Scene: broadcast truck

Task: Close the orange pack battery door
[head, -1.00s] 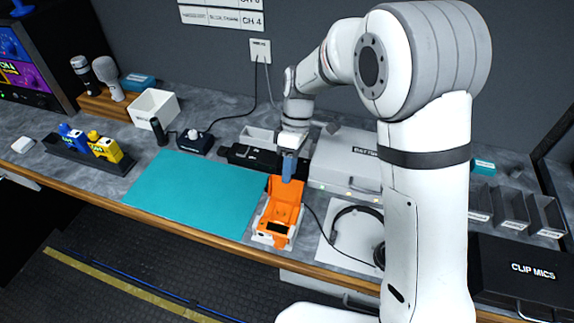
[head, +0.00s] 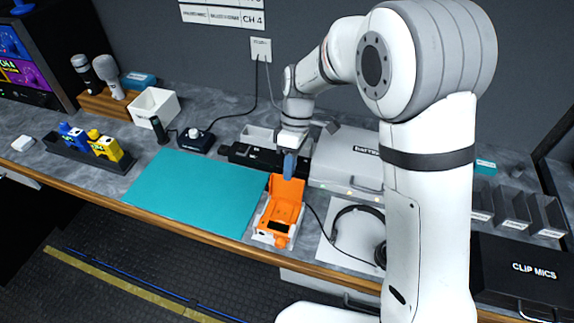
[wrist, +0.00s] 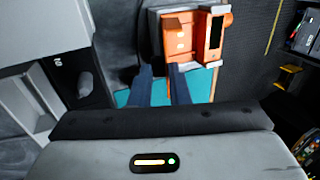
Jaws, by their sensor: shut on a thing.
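The orange pack (head: 266,222) sits in a pale cradle near the counter's front edge, right of the teal mat. Its battery door (head: 287,188) is open and stands raised at the back of the pack, with a dark recess showing in front of it. My gripper (head: 289,173) reaches down from behind, and its blue fingers are at the door's upper edge, shut on it. In the wrist view the two dark blue fingers (wrist: 161,68) reach the near edge of the orange door (wrist: 178,36). The exact contact between the fingers is too small to see.
The teal mat (head: 195,190) is clear. A pale case (head: 346,160) stands right of my gripper, with headphones (head: 358,222) in front of it. A black device (head: 250,156) lies behind the pack. A dark cable runs beside the pack's right side.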

